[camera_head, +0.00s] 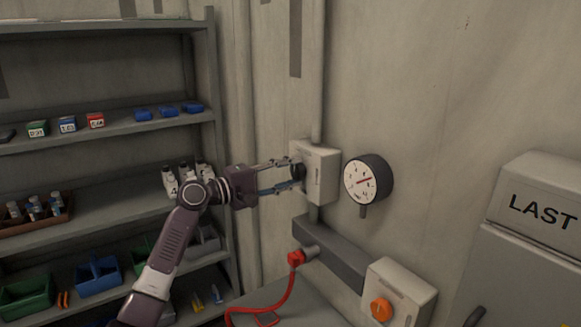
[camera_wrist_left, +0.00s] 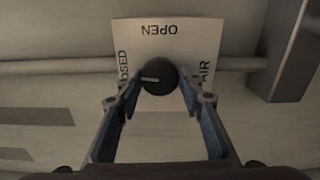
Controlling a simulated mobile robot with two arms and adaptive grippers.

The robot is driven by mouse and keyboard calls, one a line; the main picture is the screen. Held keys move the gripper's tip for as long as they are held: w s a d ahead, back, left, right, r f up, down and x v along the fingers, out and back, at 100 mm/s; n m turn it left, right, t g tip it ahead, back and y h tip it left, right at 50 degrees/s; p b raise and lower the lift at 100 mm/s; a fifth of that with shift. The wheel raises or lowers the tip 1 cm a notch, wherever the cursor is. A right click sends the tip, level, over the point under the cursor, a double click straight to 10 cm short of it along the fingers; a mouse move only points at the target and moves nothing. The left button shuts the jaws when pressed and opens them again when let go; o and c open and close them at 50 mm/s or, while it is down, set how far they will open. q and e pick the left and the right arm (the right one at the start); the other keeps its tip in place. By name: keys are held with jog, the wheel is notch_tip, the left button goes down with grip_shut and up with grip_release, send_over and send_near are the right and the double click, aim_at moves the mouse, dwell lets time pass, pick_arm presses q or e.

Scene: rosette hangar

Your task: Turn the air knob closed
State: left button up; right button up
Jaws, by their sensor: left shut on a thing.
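The air knob (camera_wrist_left: 160,78) is round and black with a white pointer line, on a white plate (camera_wrist_left: 150,28). The plate reads OPEN, upside down in the left wrist view, with a partly hidden word ending in OSED at left and AIR at right. The pointer lies nearly level and points left, towards the OSED side. In the head view the knob (camera_head: 297,172) is on the side of a pale wall box (camera_head: 322,170). My left gripper (camera_head: 291,174) is shut on the knob, one finger on each side, also in the left wrist view (camera_wrist_left: 159,88). My right gripper is not in view.
A round gauge (camera_head: 367,180) with a red needle is right of the box. Below are a red hose fitting (camera_head: 296,258) and a box with an orange knob (camera_head: 382,309). Shelves (camera_head: 215,110) with small boxes and bins stand at left. A cabinet marked LAST (camera_head: 540,208) is at right.

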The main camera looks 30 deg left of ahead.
pick_arm(q)
jog(key=shift+a+n+p, duration=0.1)
jog(key=shift+n+p, duration=0.4)
jog(key=shift+n, duration=0.3)
jog(key=o, duration=1.2)
jog(key=shift+c, duration=0.2)
jog(key=v, duration=1.2)
jog(key=shift+f, duration=0.1)
